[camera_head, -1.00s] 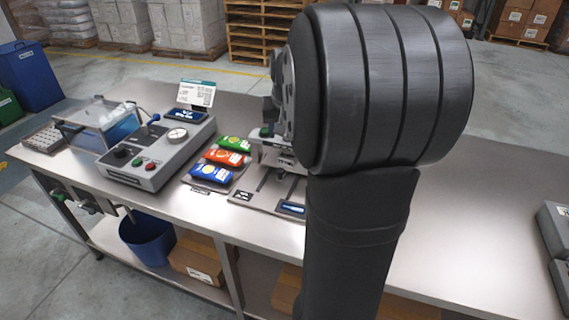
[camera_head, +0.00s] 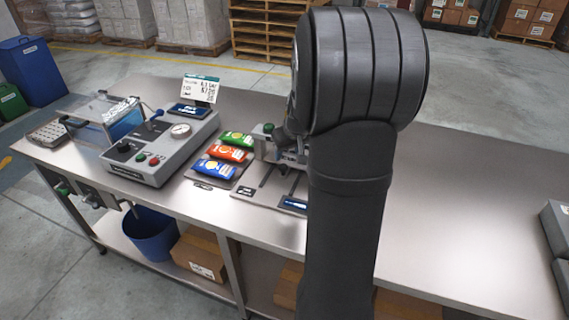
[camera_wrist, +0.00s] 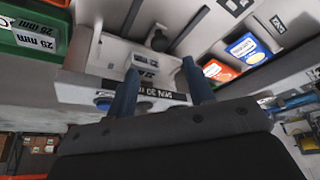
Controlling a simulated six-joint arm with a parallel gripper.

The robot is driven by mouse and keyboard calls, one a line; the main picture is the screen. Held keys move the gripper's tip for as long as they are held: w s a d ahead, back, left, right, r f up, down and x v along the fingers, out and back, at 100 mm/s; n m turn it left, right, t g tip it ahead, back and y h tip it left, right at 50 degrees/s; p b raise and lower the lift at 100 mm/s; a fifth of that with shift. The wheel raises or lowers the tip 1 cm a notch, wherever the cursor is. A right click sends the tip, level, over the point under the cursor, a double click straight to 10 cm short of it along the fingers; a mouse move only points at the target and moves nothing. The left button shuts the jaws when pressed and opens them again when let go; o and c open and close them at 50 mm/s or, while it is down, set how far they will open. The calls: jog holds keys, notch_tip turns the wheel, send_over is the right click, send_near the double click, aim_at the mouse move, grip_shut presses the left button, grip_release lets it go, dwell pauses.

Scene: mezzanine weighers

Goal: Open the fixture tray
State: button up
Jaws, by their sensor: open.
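The grey fixture (camera_head: 266,188) with slotted rails stands on the bench, right of the bagged packets, and my arm hides its right part. In the wrist view the pale fixture body (camera_wrist: 108,48) shows close up, with a dark knob and a labelled front strip (camera_wrist: 163,95). My gripper (camera_wrist: 159,70) is open. Its two blue fingers are apart over the fixture, on either side of part of the labelled strip. I cannot tell whether they touch it. Which part is the tray, and whether it is open, is not clear.
Green, red and blue packets (camera_head: 221,166) lie left of the fixture. A grey control box (camera_head: 150,165) with a gauge and a clear-lidded box (camera_head: 104,122) stand farther left. The bench's right side (camera_head: 470,220) is largely clear.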

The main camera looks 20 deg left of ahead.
aim_at(283, 166)
jog(key=x, duration=0.7)
jog(key=shift+w+a+f, duration=0.1)
jog(key=shift+f, duration=0.15)
grip_shut()
